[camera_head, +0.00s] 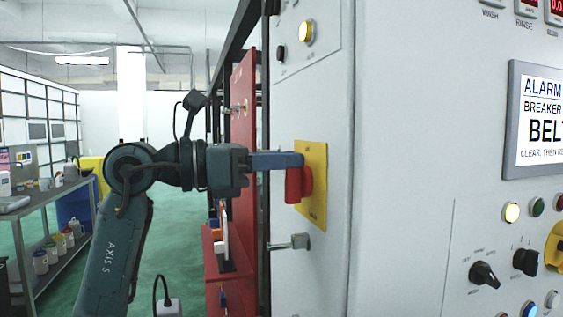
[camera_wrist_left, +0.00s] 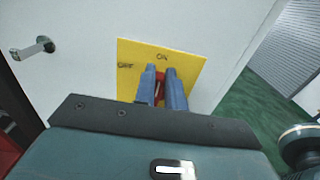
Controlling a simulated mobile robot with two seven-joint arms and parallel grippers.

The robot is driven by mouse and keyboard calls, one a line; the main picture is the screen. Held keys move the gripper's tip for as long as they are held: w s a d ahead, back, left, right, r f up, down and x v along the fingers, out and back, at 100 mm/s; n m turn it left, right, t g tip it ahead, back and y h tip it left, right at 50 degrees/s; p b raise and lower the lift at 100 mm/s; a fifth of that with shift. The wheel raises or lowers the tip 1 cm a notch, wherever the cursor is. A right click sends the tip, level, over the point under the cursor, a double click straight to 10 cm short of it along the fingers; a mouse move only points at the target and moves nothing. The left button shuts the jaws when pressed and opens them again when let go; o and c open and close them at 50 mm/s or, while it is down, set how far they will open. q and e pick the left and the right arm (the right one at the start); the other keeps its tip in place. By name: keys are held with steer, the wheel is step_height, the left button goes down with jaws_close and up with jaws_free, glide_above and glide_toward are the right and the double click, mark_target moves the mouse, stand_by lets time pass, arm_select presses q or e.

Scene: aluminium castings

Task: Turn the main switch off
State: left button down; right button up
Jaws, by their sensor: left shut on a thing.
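The main switch is a red rotary handle (camera_head: 298,184) on a yellow plate (camera_head: 316,160) on the grey cabinet's side. In the left wrist view the yellow plate (camera_wrist_left: 190,62) carries the marks ON at its top and OFF at its left. My left gripper (camera_head: 300,160) reaches in from the left, and its blue fingers are shut on the red handle. In the left wrist view the fingers (camera_wrist_left: 166,78) cover most of the handle (camera_wrist_left: 160,88), and only a strip of red shows between them. The handle's exact angle is hard to tell. My right gripper is out of view.
A metal door handle (camera_head: 292,242) sticks out below the yellow plate. The cabinet front on the right has an alarm screen (camera_head: 540,120), lamps and black knobs (camera_head: 484,274). A red panel (camera_head: 243,140) stands behind my gripper. A bench (camera_head: 50,205) stands far left.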

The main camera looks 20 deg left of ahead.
arm_select(q)
steer(key=shift+d+f, duration=0.1)
steer(key=shift+f, duration=0.3)
